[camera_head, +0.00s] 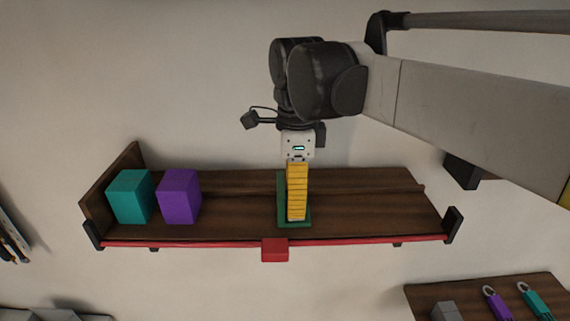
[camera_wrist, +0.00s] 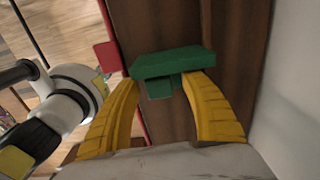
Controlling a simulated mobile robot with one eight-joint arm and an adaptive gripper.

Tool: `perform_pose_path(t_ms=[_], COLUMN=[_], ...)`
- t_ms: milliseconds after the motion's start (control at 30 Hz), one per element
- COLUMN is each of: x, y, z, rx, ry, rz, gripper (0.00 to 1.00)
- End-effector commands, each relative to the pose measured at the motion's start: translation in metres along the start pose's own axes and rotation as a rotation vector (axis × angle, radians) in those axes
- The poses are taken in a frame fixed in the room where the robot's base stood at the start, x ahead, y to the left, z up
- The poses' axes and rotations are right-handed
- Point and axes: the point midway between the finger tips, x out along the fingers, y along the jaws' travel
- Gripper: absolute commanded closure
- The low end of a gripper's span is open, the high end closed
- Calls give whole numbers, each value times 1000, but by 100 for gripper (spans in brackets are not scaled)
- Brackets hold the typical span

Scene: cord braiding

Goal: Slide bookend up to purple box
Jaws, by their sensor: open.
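The green bookend (camera_head: 281,205) stands on the brown shelf (camera_head: 370,215), right of the purple box (camera_head: 180,197), with bare shelf between them. A teal box (camera_head: 130,197) stands left of the purple box, near the shelf's left end board. My gripper (camera_head: 297,219) points down in front of the bookend and hides part of it. In the wrist view, my yellow fingers (camera_wrist: 168,84) are spread apart, with the green bookend (camera_wrist: 172,63) at their tips. I cannot tell whether they touch it. The boxes are not seen in the wrist view.
A red rail runs along the shelf's front edge, with a red block (camera_head: 274,251) on it below the bookend. A black bracket (camera_head: 453,224) closes the right end. The shelf right of the bookend is clear. A lower shelf (camera_head: 420,296) at bottom right holds small items.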

Motion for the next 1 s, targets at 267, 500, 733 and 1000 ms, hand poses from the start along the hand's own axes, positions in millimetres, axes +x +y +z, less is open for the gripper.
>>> perform_pose_path(t_ms=[267, 500, 733, 1000], x=[2, 2, 2, 3], y=[0, 0, 0, 0], z=[0, 0, 2, 40], rx=[0, 0, -1, -5], ry=[0, 0, 0, -1], rz=[0, 0, 0, 1], gripper=[48, 100, 100, 100])
